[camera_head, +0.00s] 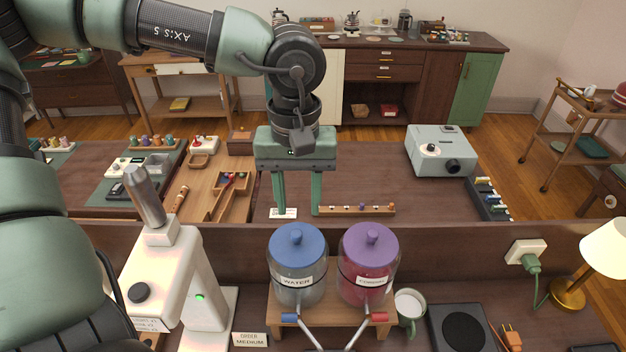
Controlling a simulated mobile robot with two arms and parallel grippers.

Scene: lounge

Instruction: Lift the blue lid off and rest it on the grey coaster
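The blue lid (298,242), round with a small knob, sits on the clear jar labelled WATER (297,289). My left gripper (299,212) hangs fingers down, over or a little behind the lid. Its two fingers are apart with nothing between them, and the lid's knob shows below them. No plainly grey coaster stands out; a dark grey square with a black disc (462,330) lies at the lower right, and I cannot tell whether it is the coaster. My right gripper is out of view.
A red jar with a purple lid (370,246) stands close on the right, on the same wooden stand (338,312). A green mug (411,312) is beside it. A white machine (170,265) stands left. A low partition (440,248) runs behind the jars.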

